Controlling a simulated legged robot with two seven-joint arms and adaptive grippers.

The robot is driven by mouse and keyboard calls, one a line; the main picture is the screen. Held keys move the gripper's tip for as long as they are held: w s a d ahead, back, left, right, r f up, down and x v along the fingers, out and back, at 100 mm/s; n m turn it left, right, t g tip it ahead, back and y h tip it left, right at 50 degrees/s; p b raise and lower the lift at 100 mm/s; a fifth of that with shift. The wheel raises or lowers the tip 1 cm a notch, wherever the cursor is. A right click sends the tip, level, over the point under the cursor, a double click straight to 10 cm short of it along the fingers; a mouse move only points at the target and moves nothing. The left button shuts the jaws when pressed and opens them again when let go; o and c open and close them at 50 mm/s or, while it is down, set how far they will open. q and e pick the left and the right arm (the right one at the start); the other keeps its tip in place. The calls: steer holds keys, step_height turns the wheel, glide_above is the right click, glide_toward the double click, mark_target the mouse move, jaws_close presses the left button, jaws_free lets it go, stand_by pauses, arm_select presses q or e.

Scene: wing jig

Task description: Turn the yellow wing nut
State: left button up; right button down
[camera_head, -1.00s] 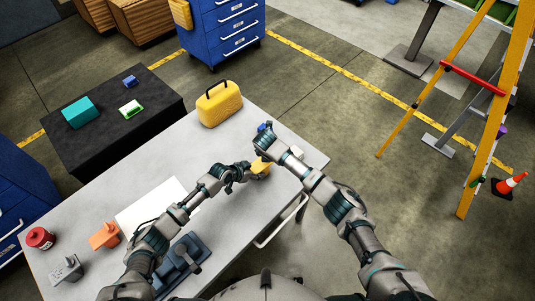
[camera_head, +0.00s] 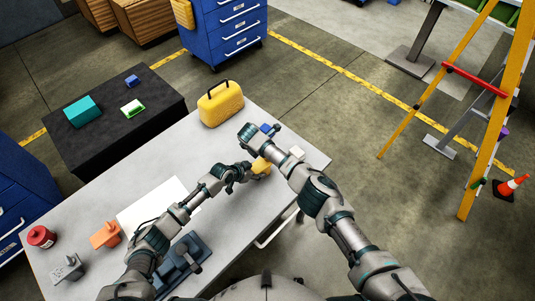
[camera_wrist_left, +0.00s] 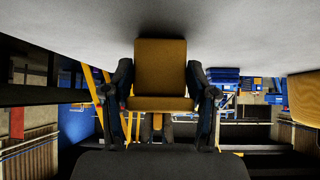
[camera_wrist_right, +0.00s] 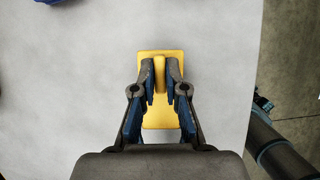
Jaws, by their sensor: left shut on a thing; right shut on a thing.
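The yellow wing nut (camera_wrist_right: 159,75) shows in the right wrist view as a narrow raised fin on a wider yellow block (camera_wrist_right: 157,115). My right gripper (camera_wrist_right: 162,68) is shut on the fin from above, one finger on each side. My left gripper (camera_head: 248,172) is shut on the yellow block (camera_head: 261,166), near the table's far right part. The left wrist view shows the block (camera_wrist_left: 160,70) between the left fingers (camera_wrist_left: 161,103), with the fin on its underside in that inverted picture. In the head view my right forearm and wrist hide the right fingertips.
A red can (camera_head: 41,237), an orange part (camera_head: 105,236) and a grey part (camera_head: 67,268) stand at the near left.

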arm_select(q)
steer(key=shift+s+d+r, duration=0.1)
steer(key=shift+s+d, duration=0.05)
steer(key=shift+d, duration=0.1)
arm_select(e)
steer(key=shift+w+d, duration=0.15)
steer(key=c, duration=1.2)
jaws_free()
arm_select(q)
steer(key=shift+a, duration=0.1)
arm_select(e)
steer(key=shift+a+r, duration=0.3)
steer(key=shift+r, duration=0.2)
steer(key=v, duration=1.1)
arm_select(q)
steer(key=shift+f, duration=0.25)
arm_select(e)
steer(key=shift+f, duration=0.35)
